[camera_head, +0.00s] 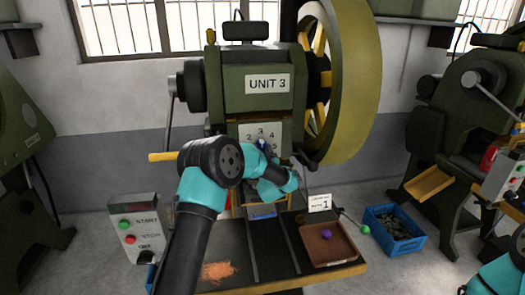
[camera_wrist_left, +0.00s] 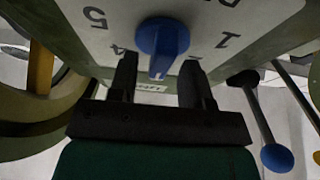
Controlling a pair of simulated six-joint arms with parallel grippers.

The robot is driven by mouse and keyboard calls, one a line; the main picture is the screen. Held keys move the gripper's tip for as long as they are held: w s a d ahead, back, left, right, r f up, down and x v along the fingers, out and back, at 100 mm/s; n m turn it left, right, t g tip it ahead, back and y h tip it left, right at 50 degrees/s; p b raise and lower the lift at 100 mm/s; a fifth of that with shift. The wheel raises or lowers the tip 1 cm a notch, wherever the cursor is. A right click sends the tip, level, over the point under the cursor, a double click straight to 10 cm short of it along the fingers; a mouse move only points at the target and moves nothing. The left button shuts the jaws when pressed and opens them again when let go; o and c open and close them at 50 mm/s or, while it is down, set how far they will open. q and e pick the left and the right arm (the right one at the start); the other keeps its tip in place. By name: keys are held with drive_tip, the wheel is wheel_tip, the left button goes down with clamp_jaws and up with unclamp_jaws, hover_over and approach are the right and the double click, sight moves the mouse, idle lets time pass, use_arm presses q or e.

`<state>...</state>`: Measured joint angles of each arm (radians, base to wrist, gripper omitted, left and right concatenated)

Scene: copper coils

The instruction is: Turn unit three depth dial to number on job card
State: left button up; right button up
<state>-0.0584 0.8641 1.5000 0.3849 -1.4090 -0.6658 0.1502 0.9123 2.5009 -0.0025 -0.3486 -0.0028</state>
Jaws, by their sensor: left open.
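The unit three press (camera_head: 267,84) stands in the middle of the head view with a white dial plate (camera_head: 260,131) on its front. The blue depth dial (camera_wrist_left: 163,40) sits at the top middle of the left wrist view, its bar pointing down in that picture, toward where the 3 would be. The plate's 5, 4 and 1 show around it, upside down. My left gripper (camera_wrist_left: 158,82) is open, its fingers either side of the dial's lower end, with gaps visible. The job card (camera_head: 320,203) reads 1. My right gripper is out of view; only part of its arm shows.
A control box (camera_head: 135,229) with start and stop buttons stands at the left. A brown tray (camera_head: 345,250) with a purple ball is on the bench. A blue crate (camera_head: 394,246) is at the right. A blue-knobbed lever (camera_wrist_left: 276,157) is beside the gripper.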

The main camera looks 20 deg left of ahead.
use_arm(q)
drive_tip(key=shift+w+a+r, duration=0.1)
drive_tip(key=shift+w, duration=0.1)
clamp_jaws()
idle(0.4)
